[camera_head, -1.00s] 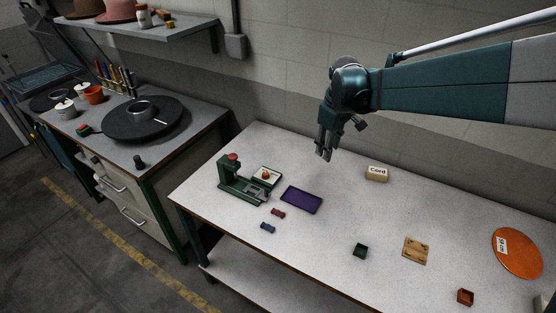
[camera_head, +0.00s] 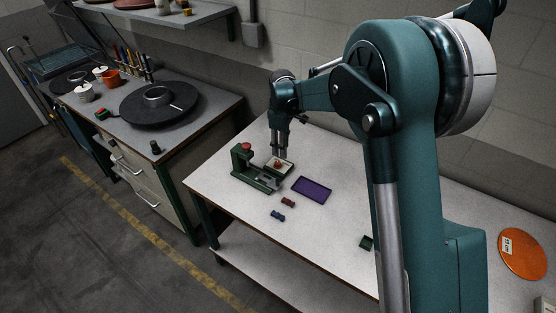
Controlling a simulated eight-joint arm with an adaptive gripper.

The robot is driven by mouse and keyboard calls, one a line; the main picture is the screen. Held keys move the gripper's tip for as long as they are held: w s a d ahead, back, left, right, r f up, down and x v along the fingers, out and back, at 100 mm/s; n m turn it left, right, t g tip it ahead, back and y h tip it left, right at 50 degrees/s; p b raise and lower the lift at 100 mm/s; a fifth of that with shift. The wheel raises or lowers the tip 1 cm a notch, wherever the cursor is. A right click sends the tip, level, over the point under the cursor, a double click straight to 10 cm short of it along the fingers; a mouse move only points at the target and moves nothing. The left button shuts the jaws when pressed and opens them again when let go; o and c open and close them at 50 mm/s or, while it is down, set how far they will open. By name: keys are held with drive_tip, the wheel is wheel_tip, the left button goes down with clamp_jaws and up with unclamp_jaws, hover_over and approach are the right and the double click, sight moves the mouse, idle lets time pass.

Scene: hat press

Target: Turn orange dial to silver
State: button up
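The small orange dial (camera_head: 278,164) sits on a pale square plate (camera_head: 285,172) on the workbench, beside the green press. Its markings are too small to read, so I cannot tell where it points or where silver is. My gripper (camera_head: 280,156) points down right over the dial, with its fingertips very close to it. I cannot tell whether the fingers touch the dial or how wide apart they are. The fingers partly hide the dial and plate.
The green press (camera_head: 243,161) with a red knob stands just left of the plate. A purple tray (camera_head: 312,190), a brown piece (camera_head: 288,202) and a blue piece (camera_head: 278,216) lie in front. An orange disc (camera_head: 523,254) lies far right. My arm hides much of the bench's right half.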

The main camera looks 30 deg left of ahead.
sight(278, 163)
drive_tip(key=shift+s+a+f+n, duration=0.2)
drive_tip(key=shift+a+f, duration=0.15)
drive_tip(key=shift+a, duration=0.15)
drive_tip(key=shift+s+a+f+n, duration=0.1)
drive_tip(key=shift+s+a+f, duration=0.05)
drive_tip(key=shift+a+f, duration=0.25)
drive_tip(key=shift+w+f, duration=0.15)
drive_tip(key=shift+f, duration=3.7)
drive_tip(key=c, duration=0.9)
